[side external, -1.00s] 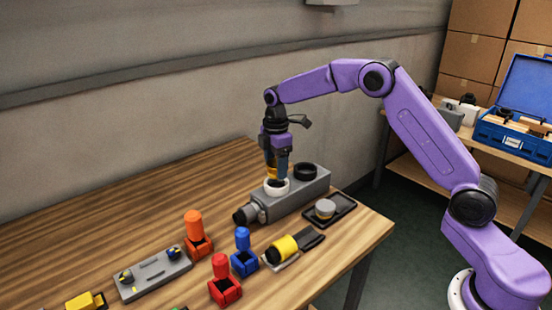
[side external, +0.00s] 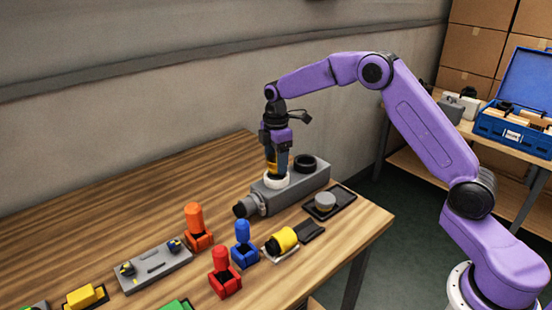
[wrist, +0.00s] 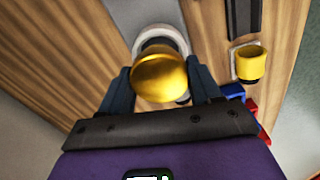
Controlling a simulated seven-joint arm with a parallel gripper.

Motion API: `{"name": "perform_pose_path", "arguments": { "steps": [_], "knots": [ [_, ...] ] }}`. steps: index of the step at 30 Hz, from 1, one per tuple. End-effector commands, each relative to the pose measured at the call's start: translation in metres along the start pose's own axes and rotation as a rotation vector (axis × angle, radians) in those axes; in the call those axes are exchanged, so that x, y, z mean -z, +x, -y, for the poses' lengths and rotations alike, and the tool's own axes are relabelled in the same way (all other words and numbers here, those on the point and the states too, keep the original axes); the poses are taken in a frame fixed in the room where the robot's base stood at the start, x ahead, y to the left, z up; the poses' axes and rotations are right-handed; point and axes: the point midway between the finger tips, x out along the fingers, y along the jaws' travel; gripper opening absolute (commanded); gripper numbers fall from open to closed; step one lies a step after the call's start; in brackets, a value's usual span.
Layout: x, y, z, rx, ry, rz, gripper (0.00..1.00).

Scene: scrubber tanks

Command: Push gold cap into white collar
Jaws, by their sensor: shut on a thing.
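The gold cap (wrist: 160,75) is between the two fingers of my gripper (wrist: 161,84) in the wrist view, and the fingers are shut on it. The white collar (side external: 277,181) is a ring on top of the grey tank block (side external: 300,188). In the side view my gripper (side external: 277,170) points down over the collar, with the cap showing as a small gold patch. In the wrist view the collar's rim (wrist: 157,29) shows behind the cap, which hides most of its opening. I cannot tell whether the cap touches the collar or how deep it sits.
A black ring (side external: 305,163) sits beside the collar on the block. A black tray (side external: 330,202) with a grey round part lies to the right. A yellow cylinder (side external: 283,240), red, blue and orange bottles and a grey plate (side external: 153,266) stand in front. The table's back left is clear.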

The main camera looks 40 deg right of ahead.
Motion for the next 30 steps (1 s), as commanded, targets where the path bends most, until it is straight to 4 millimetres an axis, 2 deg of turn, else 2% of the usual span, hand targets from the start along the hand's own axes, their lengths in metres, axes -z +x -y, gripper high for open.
{"name": "perform_pose_path", "arguments": {
  "steps": [30],
  "knots": [
    [0.0, 0.01, 0.001, 0.001, -0.001, 0.0, 0.34]
  ]
}}
